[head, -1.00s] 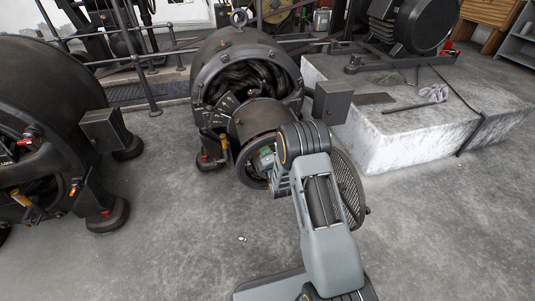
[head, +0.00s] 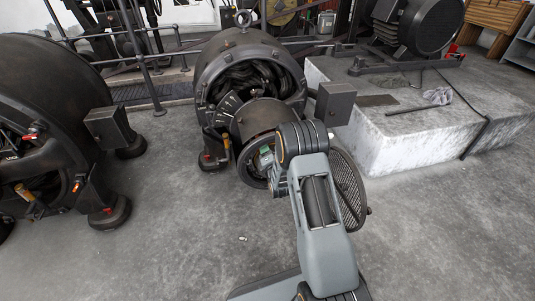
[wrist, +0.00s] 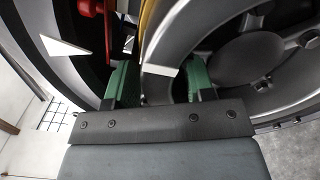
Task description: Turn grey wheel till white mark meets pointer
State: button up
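In the wrist view a grey wheel (wrist: 222,103) fills the upper right, and its curved rim runs between my fingers. A short white mark (wrist: 160,69) lies on the rim between the fingertips. A white triangular pointer (wrist: 65,46) stands on a dark surface to the left, apart from the mark. My gripper (wrist: 160,82) has green fingertips on either side of the rim; whether they press on it I cannot tell. In the head view my arm covers most of the gripper and wheel area at the front of the middle dynamo (head: 250,60).
A red part (wrist: 103,14) and a yellow ring (wrist: 150,18) sit close beyond my fingers. Another dynamo (head: 50,90) stands at left, and a pale concrete block (head: 400,135) at right carries a motor (head: 430,25). The floor (head: 180,240) in front at left is mostly clear.

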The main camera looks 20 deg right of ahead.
jog(key=s+a+p, duration=0.1)
jog(key=s+p, duration=0.2)
jog(key=s, duration=1)
jog(key=shift+s, duration=0.4)
